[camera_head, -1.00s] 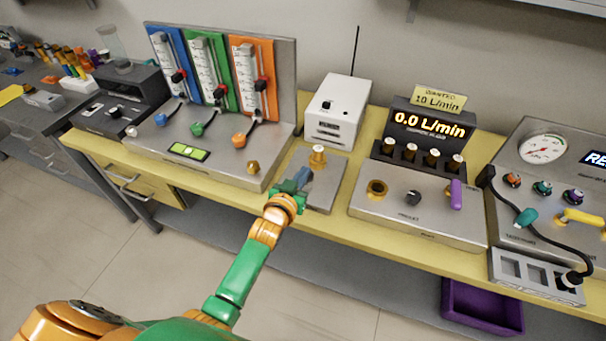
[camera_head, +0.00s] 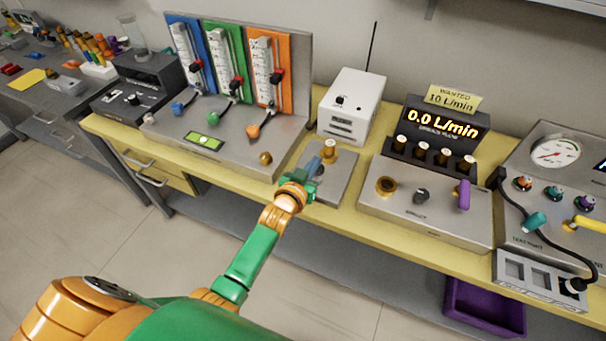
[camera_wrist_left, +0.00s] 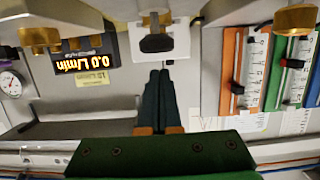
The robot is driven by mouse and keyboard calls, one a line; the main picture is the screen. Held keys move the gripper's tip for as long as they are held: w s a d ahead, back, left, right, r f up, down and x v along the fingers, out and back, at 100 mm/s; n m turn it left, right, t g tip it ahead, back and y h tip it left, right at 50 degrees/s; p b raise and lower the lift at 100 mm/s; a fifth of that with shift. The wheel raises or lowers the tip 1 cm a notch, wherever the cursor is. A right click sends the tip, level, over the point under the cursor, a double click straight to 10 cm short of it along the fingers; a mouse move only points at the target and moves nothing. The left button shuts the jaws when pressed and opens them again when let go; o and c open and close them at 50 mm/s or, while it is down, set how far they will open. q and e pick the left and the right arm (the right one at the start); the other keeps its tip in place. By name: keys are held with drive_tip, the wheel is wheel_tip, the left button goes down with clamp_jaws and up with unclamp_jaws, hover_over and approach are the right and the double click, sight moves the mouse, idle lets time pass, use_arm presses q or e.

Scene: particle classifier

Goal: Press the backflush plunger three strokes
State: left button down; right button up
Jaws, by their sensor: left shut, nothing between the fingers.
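A short brass-coloured post (camera_head: 329,149) stands upright on a small grey plate (camera_head: 338,178) at mid-bench; it may be the plunger, but I see no readable label on it. My left gripper (camera_head: 316,166) is shut and empty, just in front of and slightly left of the post. The left gripper partly hides the plate. My right gripper is not in view.
A white box (camera_head: 351,107) with a thin antenna stands behind the plate. The flowmeter panel (camera_head: 305,62) is to the left. The console reading 0.0 L/min (camera_head: 443,123) is to the right, with a gauge unit (camera_head: 555,152) beyond. A purple bin (camera_head: 485,307) sits below.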

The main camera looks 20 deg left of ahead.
use_arm(q)
drive_tip(key=v, duration=1)
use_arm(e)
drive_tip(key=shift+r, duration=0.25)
use_arm(q)
drive_tip(key=shift+d, duration=0.1)
